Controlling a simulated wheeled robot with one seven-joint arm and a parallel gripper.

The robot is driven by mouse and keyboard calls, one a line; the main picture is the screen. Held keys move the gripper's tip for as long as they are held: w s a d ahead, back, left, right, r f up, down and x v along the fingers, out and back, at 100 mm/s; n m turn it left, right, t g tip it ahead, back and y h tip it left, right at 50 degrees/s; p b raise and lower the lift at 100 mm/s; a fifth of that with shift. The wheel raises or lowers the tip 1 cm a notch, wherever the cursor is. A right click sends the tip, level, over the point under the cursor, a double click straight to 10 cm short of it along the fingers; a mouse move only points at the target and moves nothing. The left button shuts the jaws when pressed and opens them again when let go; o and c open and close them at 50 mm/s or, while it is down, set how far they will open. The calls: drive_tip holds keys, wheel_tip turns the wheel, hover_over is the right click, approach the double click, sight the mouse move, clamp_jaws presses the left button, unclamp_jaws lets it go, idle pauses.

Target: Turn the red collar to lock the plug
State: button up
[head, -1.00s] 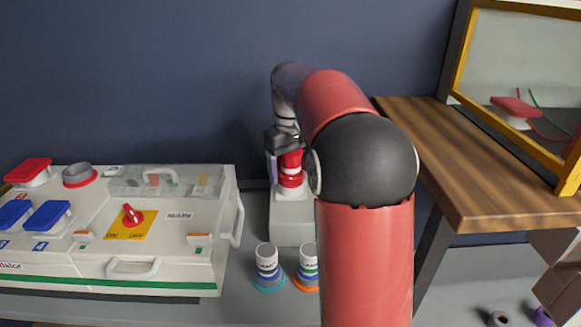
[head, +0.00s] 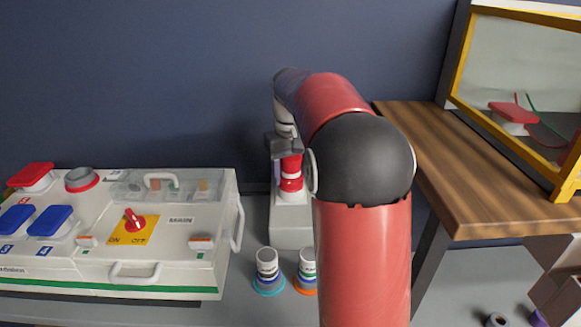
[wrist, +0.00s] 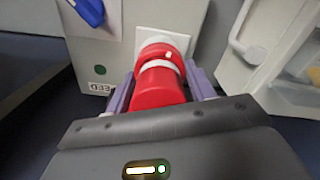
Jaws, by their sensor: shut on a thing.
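The red plug (wrist: 158,88) has a white band and stands in the socket of a light grey box (wrist: 113,52). The red collar (wrist: 157,50), with a small white mark, rings the plug at the socket's white plate. In the head view the plug (head: 291,166) is upright, with the collar (head: 290,184) below it on the box (head: 292,228). My gripper (wrist: 163,77) is shut on the red plug, its purple fingers on either side of the body. The fingertips end near the white band, short of the collar's far side. My arm hides part of the box.
A blue cover (wrist: 88,10) is on the box's face. A white panel (head: 190,261) with a rotary switch and blue and red covers stands to the left. Two banded plugs (head: 267,268) stand in front. A wooden table (head: 465,190) is at right.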

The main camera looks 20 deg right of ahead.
drive_tip(key=m+p, duration=0.3)
drive_tip(key=m, duration=0.2)
drive_tip(key=shift+r+m, duration=0.15)
drive_tip(key=shift+m, duration=0.15)
drive_tip(key=shift+m+p, duration=0.45)
drive_tip(key=shift+m, duration=1.65)
drive_tip(key=shift+d, duration=0.1)
drive_tip(key=o, duration=1)
wheel_tip(320, 180, up, 8)
drive_tip(key=shift+s+f, duration=0.1)
drive_tip(key=shift+f, duration=0.1)
